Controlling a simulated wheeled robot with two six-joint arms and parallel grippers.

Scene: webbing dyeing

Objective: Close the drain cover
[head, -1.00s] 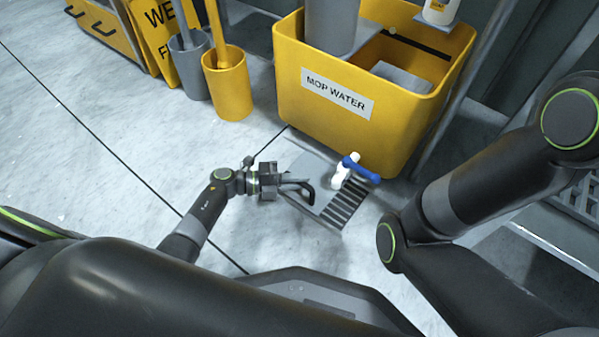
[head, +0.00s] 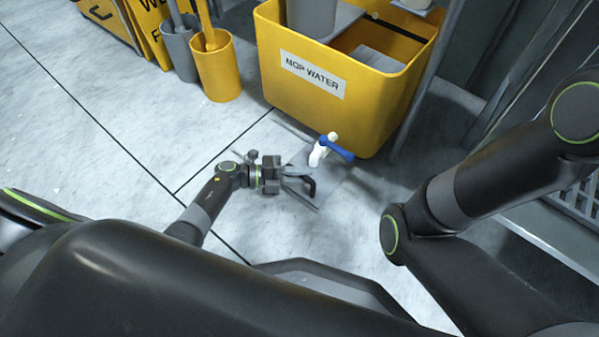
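The drain cover (head: 331,182) is a flat grey plate on the floor in front of the yellow mop-water bucket. The dark slats of the drain do not show now; the plate lies where they were. A black curved handle (head: 309,187) stands at the plate's near left part. My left gripper (head: 300,180) is low over the plate, at this handle. The fingers and handle overlap in view, so I cannot tell whether they grip it or only touch it. My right arm comes in from the right, but its gripper is out of view.
The yellow bucket (head: 310,103) stands just behind the cover. Its white spout with a blue handle (head: 335,150) hangs over the plate. A small yellow bin (head: 217,72) and a grey bin (head: 181,52) stand at the back left. The floor to the left is clear.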

